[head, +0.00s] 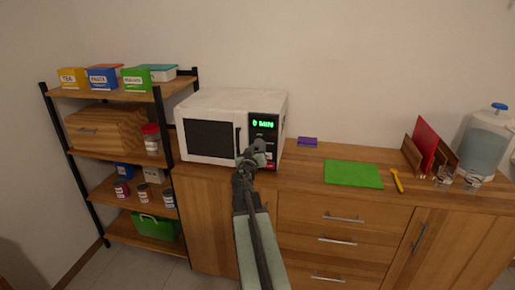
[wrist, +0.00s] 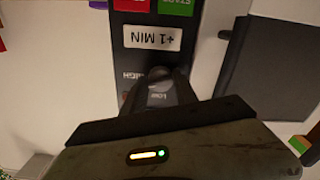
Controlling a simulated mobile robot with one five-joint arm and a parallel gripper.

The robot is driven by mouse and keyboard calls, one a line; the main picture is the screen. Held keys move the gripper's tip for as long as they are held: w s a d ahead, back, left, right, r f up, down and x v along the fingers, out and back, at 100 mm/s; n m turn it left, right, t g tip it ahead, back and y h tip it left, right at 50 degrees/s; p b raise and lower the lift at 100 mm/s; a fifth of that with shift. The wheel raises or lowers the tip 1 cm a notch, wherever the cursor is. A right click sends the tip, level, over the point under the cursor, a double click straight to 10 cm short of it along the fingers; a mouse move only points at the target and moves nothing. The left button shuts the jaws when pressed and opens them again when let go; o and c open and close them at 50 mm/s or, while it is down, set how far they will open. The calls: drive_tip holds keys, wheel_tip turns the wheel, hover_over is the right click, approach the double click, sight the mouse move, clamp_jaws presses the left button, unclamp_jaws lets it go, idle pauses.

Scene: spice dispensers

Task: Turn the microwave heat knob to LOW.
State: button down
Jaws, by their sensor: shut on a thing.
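The white microwave (head: 235,100) stands on the wooden cabinet with its door closed. Its black control panel has a lit green display (head: 263,124). My gripper (head: 258,147) is at the lower part of this panel and hides the heat knob in the head view. In the wrist view, the picture is upside down and my gripper (wrist: 160,88) is shut on the dark heat knob (wrist: 158,74). The labels HIGH and LOW show beside and between the fingers. Where the knob points is not clear.
A "+1 MIN" button (wrist: 153,38) and red and green buttons lie close to the knob. A shelf rack (head: 160,112) with boxes and jars stands left. A purple item (head: 307,142), a green mat (head: 352,174) and a water dispenser (head: 483,145) are on the cabinet top.

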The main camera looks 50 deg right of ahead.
drive_tip(key=n, duration=0.7)
drive_tip(key=shift+a, duration=0.1)
drive_tip(key=n, duration=0.4)
drive_tip(key=shift+r, duration=0.1)
drive_tip(key=shift+n, duration=1.9)
drive_tip(key=c, duration=1)
unclamp_jaws()
drive_tip(key=shift+o, duration=0.2)
drive_tip(key=shift+r, duration=0.1)
